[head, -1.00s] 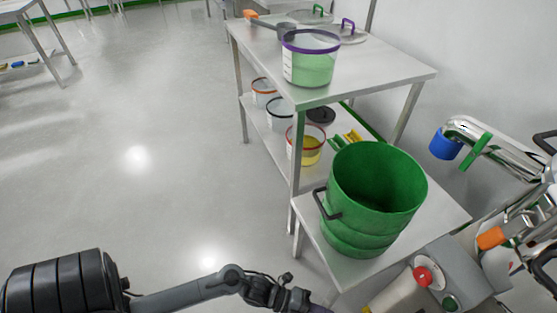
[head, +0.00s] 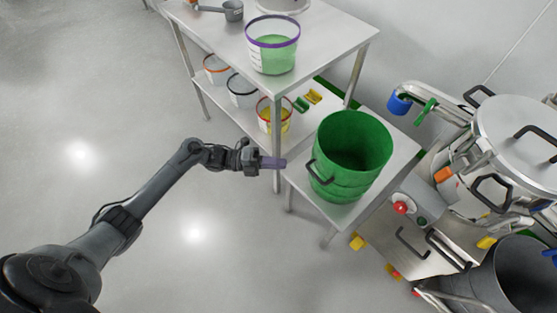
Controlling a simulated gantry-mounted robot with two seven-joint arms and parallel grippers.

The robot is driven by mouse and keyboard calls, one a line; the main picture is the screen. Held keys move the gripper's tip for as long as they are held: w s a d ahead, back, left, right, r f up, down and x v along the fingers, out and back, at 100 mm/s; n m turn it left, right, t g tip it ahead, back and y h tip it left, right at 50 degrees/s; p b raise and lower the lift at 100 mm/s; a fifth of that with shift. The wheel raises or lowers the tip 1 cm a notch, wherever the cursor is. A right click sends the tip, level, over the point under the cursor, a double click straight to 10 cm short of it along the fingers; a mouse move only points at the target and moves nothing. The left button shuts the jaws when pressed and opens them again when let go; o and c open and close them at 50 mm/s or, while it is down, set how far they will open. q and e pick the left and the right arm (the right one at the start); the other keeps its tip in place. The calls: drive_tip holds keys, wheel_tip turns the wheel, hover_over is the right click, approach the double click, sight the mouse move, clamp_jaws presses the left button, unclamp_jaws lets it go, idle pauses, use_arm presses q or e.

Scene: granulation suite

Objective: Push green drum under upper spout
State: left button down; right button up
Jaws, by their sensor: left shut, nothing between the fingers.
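The green drum (head: 352,150) stands upright and open-topped on a low steel table (head: 396,150), with a black handle on its near left side. A steel spout with a blue end (head: 399,103) and a green lever comes off the machine at the right, beyond and to the right of the drum. I cannot tell whether this is the upper spout. My left gripper (head: 280,163) is shut and empty, just left of the drum's handle by the table's left corner. It looks apart from the drum. My right gripper is not in view.
A taller steel table (head: 335,35) behind holds a clear bucket of green material (head: 272,50) and a scoop (head: 232,10). Several small buckets stand on its lower shelf. A lidded steel vessel (head: 520,125) and a grey bin (head: 520,275) stand at the right. Floor on the left is clear.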

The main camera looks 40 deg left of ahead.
sight(325, 159)
use_arm(q)
drive_tip(key=b+x, duration=0.1)
drive_tip(key=x, duration=0.7)
drive_tip(key=shift+w+d, duration=0.1)
drive_tip(key=shift+d, duration=0.15)
drive_tip(key=w+b, duration=0.1)
drive_tip(key=w, duration=0.2)
drive_tip(key=shift+w+d, duration=0.3)
